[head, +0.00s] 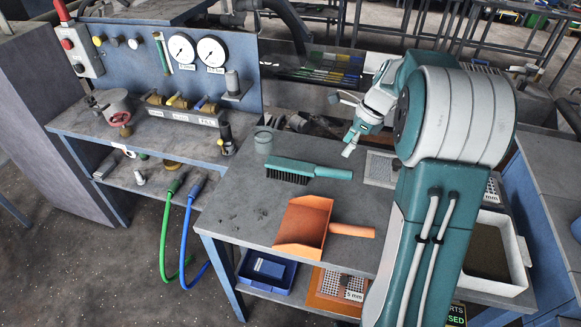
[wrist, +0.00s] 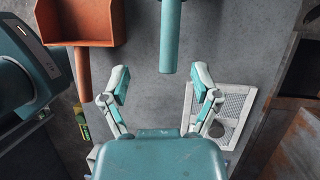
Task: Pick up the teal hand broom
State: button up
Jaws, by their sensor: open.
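The teal hand broom (head: 307,169) lies on the grey table, its dark bristles at the left and its handle pointing right. In the wrist view its teal handle (wrist: 170,38) comes down from the top edge, and its end lies just beyond the gap between my fingertips. My gripper (wrist: 161,78) is open and empty, with a finger on either side of the handle's line. In the head view my gripper (head: 349,142) is above the table, near the handle's right end. The broom's bristles are outside the wrist view.
An orange dustpan (head: 303,222) lies on the table in front of the broom. A grey cup (head: 263,143) stands behind the bristles. A framed mesh screen (head: 380,168) lies right of the handle. A gauge panel (head: 160,62) stands at the left.

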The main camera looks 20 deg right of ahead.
aim_at(330, 172)
jog(key=shift+m, duration=0.6)
jog(key=f, duration=0.4)
jog(key=w+f, duration=0.1)
jog(key=f, duration=0.1)
jog(key=shift+a, duration=0.15)
jog(key=x, duration=0.5)
jog(key=shift+w+a+f, duration=0.2)
jog(key=shift+w+a, duration=0.1)
jog(key=shift+a, duration=0.05)
jog(key=shift+c, duration=0.3)
grip_shut()
